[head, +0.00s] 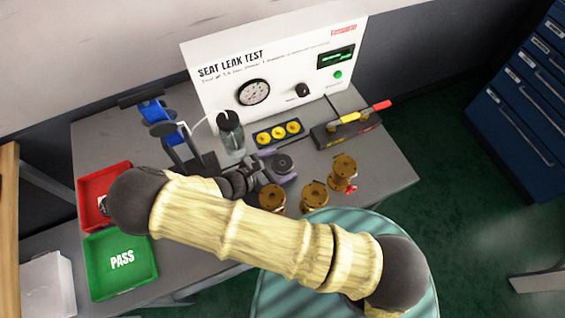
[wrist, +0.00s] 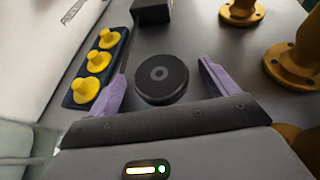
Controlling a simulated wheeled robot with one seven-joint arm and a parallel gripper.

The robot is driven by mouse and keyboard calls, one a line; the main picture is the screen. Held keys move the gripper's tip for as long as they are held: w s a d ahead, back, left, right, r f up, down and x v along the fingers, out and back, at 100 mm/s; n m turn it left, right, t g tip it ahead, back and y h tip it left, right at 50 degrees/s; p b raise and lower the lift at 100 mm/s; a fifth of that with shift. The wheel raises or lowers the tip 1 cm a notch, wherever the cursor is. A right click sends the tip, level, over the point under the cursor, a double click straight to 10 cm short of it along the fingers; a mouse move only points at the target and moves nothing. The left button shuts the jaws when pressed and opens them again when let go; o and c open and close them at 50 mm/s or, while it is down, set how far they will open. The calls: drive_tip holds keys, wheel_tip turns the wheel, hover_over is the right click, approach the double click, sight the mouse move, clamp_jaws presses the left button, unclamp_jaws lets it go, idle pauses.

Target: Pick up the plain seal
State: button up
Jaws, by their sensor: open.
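Three yellow stepped round pieces, which look like seals (head: 279,132), sit in a row in a dark holder. They also show left of my gripper in the wrist view (wrist: 97,62). No marking tells me which is the plain one. My gripper (wrist: 163,68) is open with nothing held; its purple fingers point toward the back of the bench. A dark round disc (wrist: 160,80) with a ringed centre lies between and below the fingers, and I cannot tell its exact height gap. In the head view the disc (head: 283,163) shows just beyond my gripper (head: 270,178).
Brass valve bodies (head: 314,196) stand right of my gripper. A clear cylinder (head: 231,133) and blue clamp (head: 155,112) stand left. The leak-test panel (head: 225,95) is behind. A dark block with a yellow-red tool (head: 346,130) is at right. Red (head: 86,185) and green (head: 110,285) trays lie left.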

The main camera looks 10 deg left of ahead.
sight(278, 166)
drive_tip(key=c, duration=1.4)
drive_tip(key=shift+r, duration=0.15)
wheel_tip(278, 166, up, 18)
drive_tip(key=shift+f+b, duration=0.1)
drive_tip(key=shift+b, duration=0.45)
